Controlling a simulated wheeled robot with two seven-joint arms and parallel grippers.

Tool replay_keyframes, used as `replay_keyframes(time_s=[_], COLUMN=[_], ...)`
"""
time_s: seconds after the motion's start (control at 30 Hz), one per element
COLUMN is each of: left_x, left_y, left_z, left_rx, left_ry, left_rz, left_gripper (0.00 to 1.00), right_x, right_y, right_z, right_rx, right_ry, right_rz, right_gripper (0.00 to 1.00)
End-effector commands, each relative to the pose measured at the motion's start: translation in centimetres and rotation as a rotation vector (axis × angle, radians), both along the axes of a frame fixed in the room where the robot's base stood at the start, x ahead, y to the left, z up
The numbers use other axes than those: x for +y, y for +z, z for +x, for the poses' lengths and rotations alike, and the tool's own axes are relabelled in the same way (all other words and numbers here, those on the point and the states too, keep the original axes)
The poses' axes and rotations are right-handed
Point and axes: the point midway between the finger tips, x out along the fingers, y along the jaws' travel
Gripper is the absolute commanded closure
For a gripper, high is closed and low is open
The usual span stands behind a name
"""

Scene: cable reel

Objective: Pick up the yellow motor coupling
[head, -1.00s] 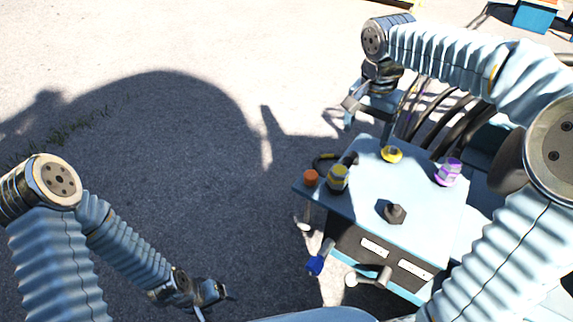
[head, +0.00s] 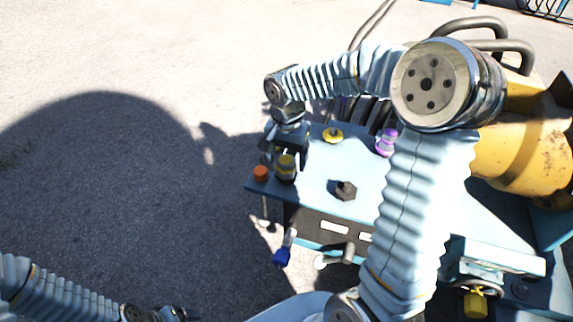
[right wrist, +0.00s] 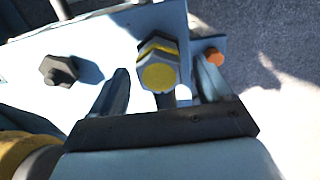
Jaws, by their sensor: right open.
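The yellow motor coupling, a yellow and dark grey hexagonal piece (head: 285,174), stands near the left end of the light blue table top (head: 318,180). In the right wrist view the coupling (right wrist: 158,72) shows its round yellow end between the two fingers. My right gripper (head: 286,156) is open over it, fingers pointing down on either side (right wrist: 168,88). There is a visible gap to the left finger; contact with the right one cannot be told. My left gripper (head: 178,313) is partly cut off at the bottom edge, and its jaws are unclear.
An orange knob (head: 261,173) sits close left of the coupling. A dark hexagonal piece (head: 345,190), a yellow round piece (head: 333,135) and a purple piece (head: 386,143) stand apart on the table top. A blue-ended lever (head: 282,256) juts from the front. A yellow tank (head: 520,150) stands right.

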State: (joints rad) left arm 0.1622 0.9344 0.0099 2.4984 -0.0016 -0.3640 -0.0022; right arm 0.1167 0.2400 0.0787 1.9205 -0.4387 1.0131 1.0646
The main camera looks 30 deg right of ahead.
Motion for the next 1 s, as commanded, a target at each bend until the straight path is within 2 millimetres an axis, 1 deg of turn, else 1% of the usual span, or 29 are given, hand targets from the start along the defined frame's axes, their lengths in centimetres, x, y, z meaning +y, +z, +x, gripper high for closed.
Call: replay_keyframes(time_s=[0.03, 0.1, 0.3, 0.33, 0.7, 0.73, 1.0], left_x=[0.03, 0.05, 0.06, 0.06, 0.05, 0.05, 0.04], left_y=[-0.12, -0.12, -0.11, -0.11, -0.1, -0.11, -0.06], left_z=[0.01, 0.01, 0.01, 0.02, 0.01, 0.01, 0.0], left_rx=[0.0, 0.0, 0.0, 0.0, 0.0, 0.0, 0.001], left_ry=[0.001, 0.001, 0.001, 0.001, 0.001, 0.001, 0.001], left_rz=[0.0, 0.001, 0.001, 0.001, 0.001, 0.001, 0.001], left_gripper=[0.23, 0.23, 0.23, 0.23, 0.23, 0.23, 0.23], right_x=[0.01, 0.02, 0.02, 0.02, 0.02, 0.02, 0.01], right_y=[-0.64, -1.06, -1.11, -1.11, -1.07, -1.07, -0.82], right_z=[-0.02, -0.03, -0.01, -0.01, 0.01, 0.01, 0.06], right_rx=[0.001, 0.001, -0.001, -0.001, -0.001, -0.001, -0.003], right_ry=[0.0, 0.0, 0.0, 0.0, 0.0, 0.0, 0.0], right_rz=[0.0, 0.001, 0.001, 0.001, 0.001, 0.001, 0.0], right_gripper=[0.21, 0.21, 0.21, 0.23, 0.8, 0.83, 0.83])
